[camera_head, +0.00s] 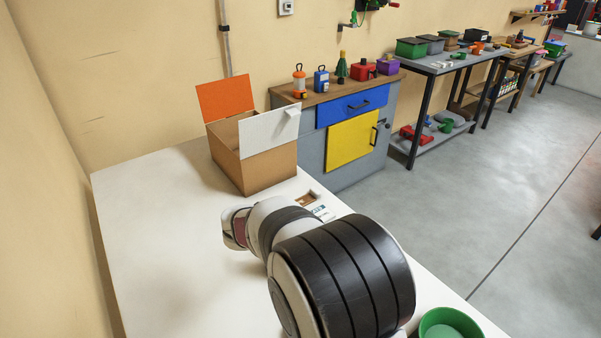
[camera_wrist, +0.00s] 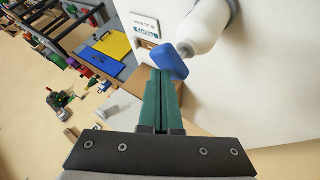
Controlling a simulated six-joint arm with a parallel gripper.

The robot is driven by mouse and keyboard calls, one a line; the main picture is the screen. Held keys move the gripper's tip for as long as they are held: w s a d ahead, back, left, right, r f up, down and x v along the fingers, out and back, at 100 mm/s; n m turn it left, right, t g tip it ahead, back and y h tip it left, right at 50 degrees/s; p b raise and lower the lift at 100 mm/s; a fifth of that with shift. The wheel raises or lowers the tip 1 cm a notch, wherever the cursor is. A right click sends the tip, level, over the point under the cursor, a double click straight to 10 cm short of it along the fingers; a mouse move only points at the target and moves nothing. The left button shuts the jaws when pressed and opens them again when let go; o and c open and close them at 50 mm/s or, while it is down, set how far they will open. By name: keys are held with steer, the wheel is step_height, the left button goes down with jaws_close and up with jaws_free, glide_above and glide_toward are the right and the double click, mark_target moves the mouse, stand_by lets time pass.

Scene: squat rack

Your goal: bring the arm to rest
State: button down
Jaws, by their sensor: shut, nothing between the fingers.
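My gripper (camera_wrist: 160,74) shows in the wrist view with its two green fingers together and nothing between them. Its tips end close to the blue head (camera_wrist: 168,60) of a white bottle-like object (camera_wrist: 200,24). I cannot tell whether they touch. In the head view my arm crosses the white table (camera_head: 160,250), and my gripper cannot be made out there.
An open cardboard box (camera_head: 268,168) stands at the table's far end. A printed card (camera_head: 322,212) and a small brown tile (camera_head: 308,198) lie near the right edge. A green bowl (camera_head: 448,324) is at the lower right. The table's left side is clear.

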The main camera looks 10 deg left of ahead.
steer(key=s+d+r+m+g+h, duration=0.2)
steer(key=s+d+r+m, duration=0.15)
steer(key=s+d, duration=0.45)
steer(key=s+d+r+m+g+h, duration=0.2)
steer(key=s+d+m, duration=0.15)
steer(key=d, duration=0.85)
steer(key=s+d+m+g+y, duration=0.1)
steer(key=s+d+m+g, duration=0.1)
steer(key=s, duration=0.6)
steer(key=s+d+m+g+y, duration=0.2)
steer(key=s+m, duration=0.1)
steer(key=s, duration=0.4)
steer(key=s+a+f+m+g+y, duration=0.1)
steer(key=s+a+m+y, duration=0.1)
steer(key=s, duration=0.7)
steer(key=shift+s+a+f+y, duration=0.25)
steer(key=shift+a+y, duration=0.35)
steer(key=shift+a, duration=0.55)
